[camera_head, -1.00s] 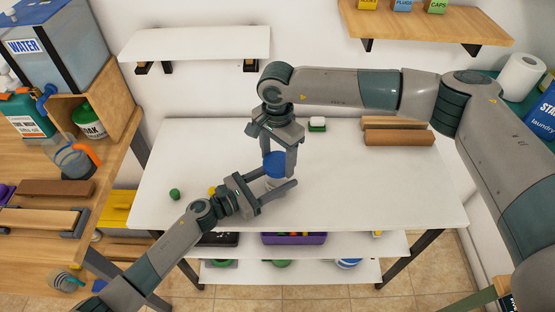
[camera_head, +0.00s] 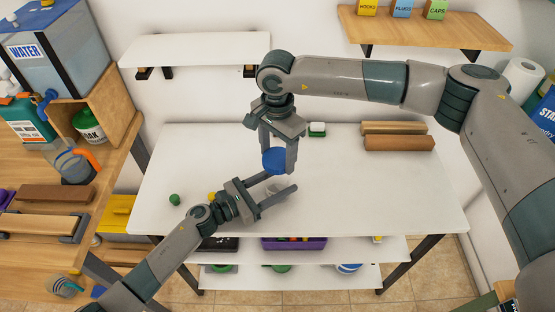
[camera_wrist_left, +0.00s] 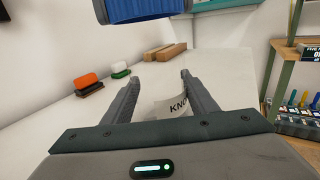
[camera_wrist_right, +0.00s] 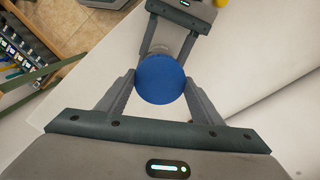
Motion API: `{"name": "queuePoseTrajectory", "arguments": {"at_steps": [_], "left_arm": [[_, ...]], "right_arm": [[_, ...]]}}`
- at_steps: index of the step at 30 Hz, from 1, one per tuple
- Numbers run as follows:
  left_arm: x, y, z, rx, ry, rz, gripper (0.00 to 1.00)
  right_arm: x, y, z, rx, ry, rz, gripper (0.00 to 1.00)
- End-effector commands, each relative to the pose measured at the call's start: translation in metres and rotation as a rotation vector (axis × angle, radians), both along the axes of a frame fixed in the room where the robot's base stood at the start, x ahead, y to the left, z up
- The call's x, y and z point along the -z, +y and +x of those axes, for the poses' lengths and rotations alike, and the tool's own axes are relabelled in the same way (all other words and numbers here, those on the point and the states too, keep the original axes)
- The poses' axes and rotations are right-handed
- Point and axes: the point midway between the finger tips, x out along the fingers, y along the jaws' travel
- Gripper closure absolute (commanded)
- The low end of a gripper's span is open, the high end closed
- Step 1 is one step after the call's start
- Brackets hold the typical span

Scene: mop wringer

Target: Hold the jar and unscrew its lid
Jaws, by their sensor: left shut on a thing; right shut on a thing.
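The blue lid (camera_head: 274,160) is between the fingers of my right gripper (camera_head: 279,168), which is shut on it from above. It shows as a round blue disc in the right wrist view (camera_wrist_right: 160,79). The clear jar (camera_head: 273,190) stands on the white table, with my left gripper (camera_head: 283,180) shut around it from the left. The lid hides part of the jar from the right wrist camera.
The white table (camera_head: 370,200) is mostly bare around the jar. A small green ball (camera_head: 174,199) and a yellow thing (camera_head: 212,197) lie left. Brown blocks (camera_head: 398,143) and a green-and-white sponge-like block (camera_head: 317,129) lie at the back. A white shelf (camera_head: 195,48) hangs behind.

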Motion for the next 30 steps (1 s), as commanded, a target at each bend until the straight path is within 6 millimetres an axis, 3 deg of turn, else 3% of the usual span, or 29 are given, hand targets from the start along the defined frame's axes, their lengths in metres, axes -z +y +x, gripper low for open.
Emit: {"name": "queuePoseTrajectory", "arguments": {"at_steps": [10, 11, 13, 14, 24, 30], "left_arm": [[0.0, 0.0, 0.0, 0.0, 0.0, 0.0, 1.0], [0.0, 0.0, 0.0, 0.0, 0.0, 0.0, 0.45], [0.0, 0.0, 0.0, 0.0, 0.0, 0.0, 0.28], [0.0, 0.0, 0.0, 0.0, 0.0, 0.0, 0.25], [0.0, 0.001, -0.001, 0.0, 0.0, 0.0, 0.25], [0.002, 0.012, -0.007, -0.001, 0.0, 0.0, 0.25]], "right_arm": [[-0.008, 0.0, 0.0, 0.001, 0.001, -0.001, 0.67], [-0.008, 0.0, 0.0, 0.001, 0.001, -0.001, 0.67], [-0.007, 0.0, 0.0, 0.001, 0.001, -0.001, 0.67], [-0.007, 0.0, 0.0, 0.001, 0.001, -0.001, 0.67], [-0.007, 0.0, 0.0, 0.001, 0.001, -0.001, 0.67], [-0.002, 0.0, 0.0, 0.001, 0.001, -0.001, 0.67]]}}
